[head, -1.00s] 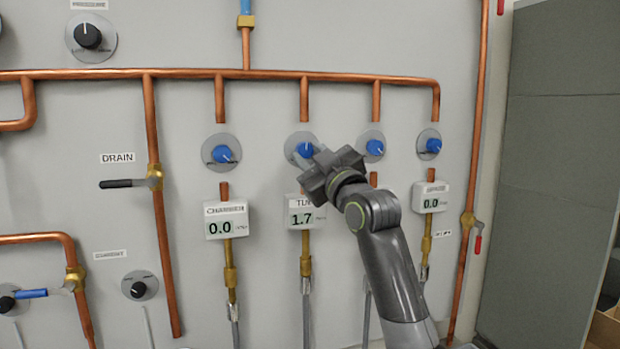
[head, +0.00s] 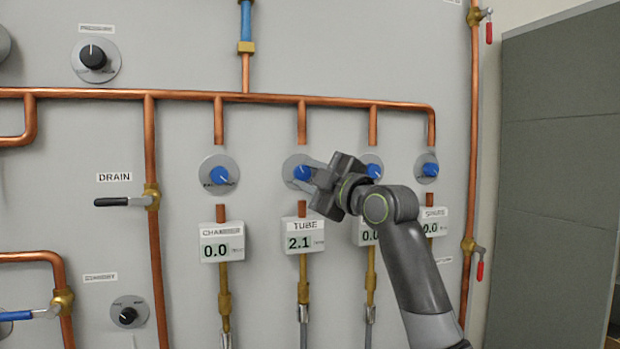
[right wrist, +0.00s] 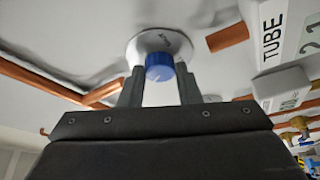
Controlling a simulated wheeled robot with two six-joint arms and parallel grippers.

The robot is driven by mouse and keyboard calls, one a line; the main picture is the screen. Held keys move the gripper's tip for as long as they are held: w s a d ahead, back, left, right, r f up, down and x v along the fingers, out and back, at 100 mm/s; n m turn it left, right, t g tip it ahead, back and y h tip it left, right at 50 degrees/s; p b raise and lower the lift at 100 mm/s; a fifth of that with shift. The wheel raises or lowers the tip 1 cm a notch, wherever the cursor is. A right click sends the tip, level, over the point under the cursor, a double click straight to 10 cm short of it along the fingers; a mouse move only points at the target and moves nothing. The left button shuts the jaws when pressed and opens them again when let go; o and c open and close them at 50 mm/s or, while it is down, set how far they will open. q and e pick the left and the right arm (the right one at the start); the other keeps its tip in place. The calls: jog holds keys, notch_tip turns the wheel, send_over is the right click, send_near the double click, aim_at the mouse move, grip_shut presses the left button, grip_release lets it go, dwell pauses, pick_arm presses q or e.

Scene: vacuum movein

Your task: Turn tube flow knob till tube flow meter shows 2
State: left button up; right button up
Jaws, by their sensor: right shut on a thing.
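The tube flow knob (head: 302,173) is blue on a round grey dial plate, in the middle of the wall panel in the head view. The tube flow meter (head: 304,238) below it, labelled TUBE, reads 2.1. My right gripper (head: 314,178) is at the knob from its right side and partly covers the dial. In the right wrist view the two fingers (right wrist: 160,88) stand on either side of the blue knob (right wrist: 159,68), shut on it. The meter also shows at the right edge there (right wrist: 305,40). My left gripper is not in view.
Similar blue knobs stand on both sides: the chamber knob (head: 219,175), one partly behind my gripper (head: 372,168), and the spare knob (head: 428,169). The chamber meter (head: 222,243) reads 0.0. Copper pipes (head: 180,96) run above and between them.

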jog(key=shift+d, duration=0.1)
jog(key=o, duration=0.6)
jog(key=shift+w, duration=0.1)
jog(key=o, duration=0.4)
jog(key=shift+w, duration=0.15)
jog(key=shift+c, duration=0.2)
jog(key=shift+s+d+f, duration=0.1)
jog(key=shift+s, duration=0.15)
jog(key=b+v, duration=0.6)
jog(key=v, duration=1.1)
